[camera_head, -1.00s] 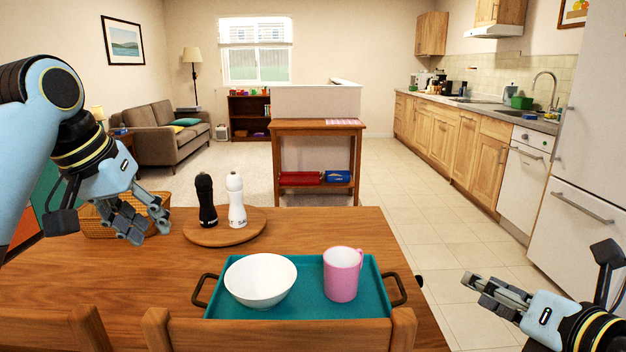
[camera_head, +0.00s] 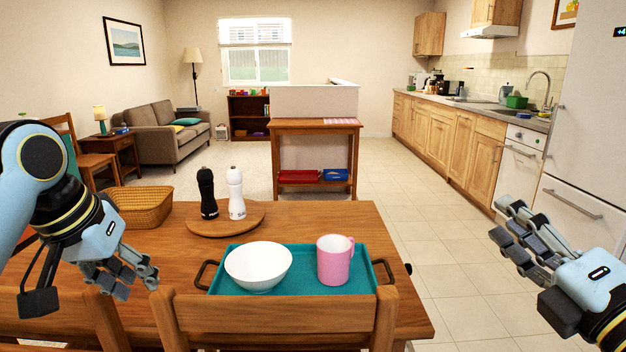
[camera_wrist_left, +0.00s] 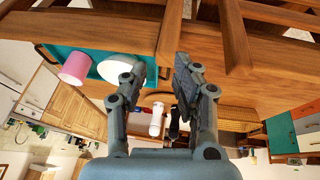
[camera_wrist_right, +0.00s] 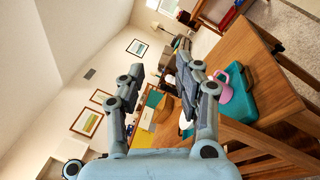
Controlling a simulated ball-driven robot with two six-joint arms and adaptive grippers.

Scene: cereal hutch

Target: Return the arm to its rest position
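My left gripper (camera_head: 122,272) is at the left of the head view, over the near left part of the wooden table. Its fingers are apart and empty in the left wrist view (camera_wrist_left: 156,85). My right gripper (camera_head: 510,222) is at the right of the head view, off the table's right side above the tiled floor. Its fingers are apart and empty in the right wrist view (camera_wrist_right: 160,78). A teal tray (camera_head: 305,279) lies on the table, with a white bowl (camera_head: 258,266) and a pink mug (camera_head: 334,262) on it. Neither gripper touches them.
A round wooden board (camera_head: 232,226) holds a black mill (camera_head: 207,194) and a white mill (camera_head: 236,194). A wicker basket (camera_head: 140,207) stands at the table's left. Chair backs (camera_head: 275,312) line the near edge. The tiled floor (camera_head: 440,250) right of the table is clear.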

